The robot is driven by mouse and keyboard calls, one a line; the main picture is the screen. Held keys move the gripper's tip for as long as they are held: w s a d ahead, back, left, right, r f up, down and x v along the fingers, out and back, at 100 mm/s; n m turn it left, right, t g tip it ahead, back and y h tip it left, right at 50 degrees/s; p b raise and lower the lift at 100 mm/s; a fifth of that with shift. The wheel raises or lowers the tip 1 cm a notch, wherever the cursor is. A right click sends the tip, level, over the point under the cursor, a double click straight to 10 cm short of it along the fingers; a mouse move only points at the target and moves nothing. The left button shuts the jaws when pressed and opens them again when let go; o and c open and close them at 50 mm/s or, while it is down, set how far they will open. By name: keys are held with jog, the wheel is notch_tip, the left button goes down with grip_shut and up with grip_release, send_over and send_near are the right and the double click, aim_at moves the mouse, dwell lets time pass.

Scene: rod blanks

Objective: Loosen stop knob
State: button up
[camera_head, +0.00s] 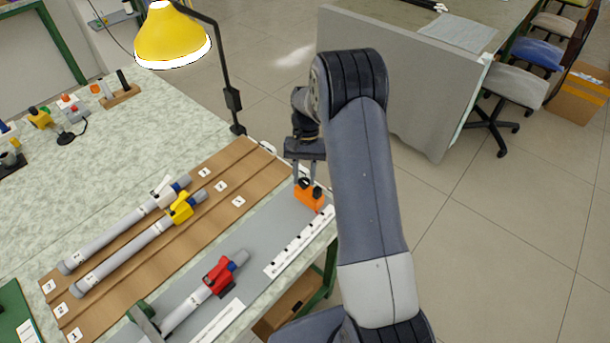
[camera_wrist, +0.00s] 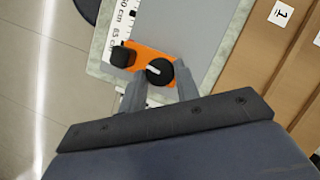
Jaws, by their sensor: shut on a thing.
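The orange stop (camera_head: 309,198) sits at the far end of the grey measuring board (camera_head: 262,232), beside the white scale strip (camera_head: 300,242). In the wrist view the stop (camera_wrist: 148,55) carries a round black stop knob (camera_wrist: 159,71) with a white line across its top. A second black piece (camera_wrist: 122,56) stands on the stop to the left. My gripper (camera_head: 304,182) points down over the stop. In the wrist view its two fingers (camera_wrist: 160,80) are closed on the knob from both sides.
A grey rod with a red clamp (camera_head: 218,277) lies on the board's near part. Rods with a white clamp (camera_head: 164,190) and a yellow clamp (camera_head: 181,207) lie on the brown numbered rack (camera_head: 225,190). A yellow lamp (camera_head: 170,38) stands behind.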

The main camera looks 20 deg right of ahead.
jog(key=shift+n+h, duration=0.3)
jog(key=shift+n, duration=0.4)
jog(key=shift+a+n, duration=0.1)
jog(key=shift+n, duration=0.2)
jog(key=o, duration=1)
jog(key=shift+c, duration=0.2)
jog(key=a+b+v, duration=0.1)
jog(key=v, duration=0.9)
jog(key=shift+w+d+r, duration=0.2)
jog(key=shift+d+r, duration=0.2)
jog(key=shift+d, duration=0.05)
jog(key=shift+f, duration=0.1)
jog(key=x, duration=1)
jog(key=shift+s+f+p, duration=0.25)
jog(key=shift+f+p, duration=0.05)
jog(key=shift+p, duration=0.1)
jog(key=shift+d, duration=0.1)
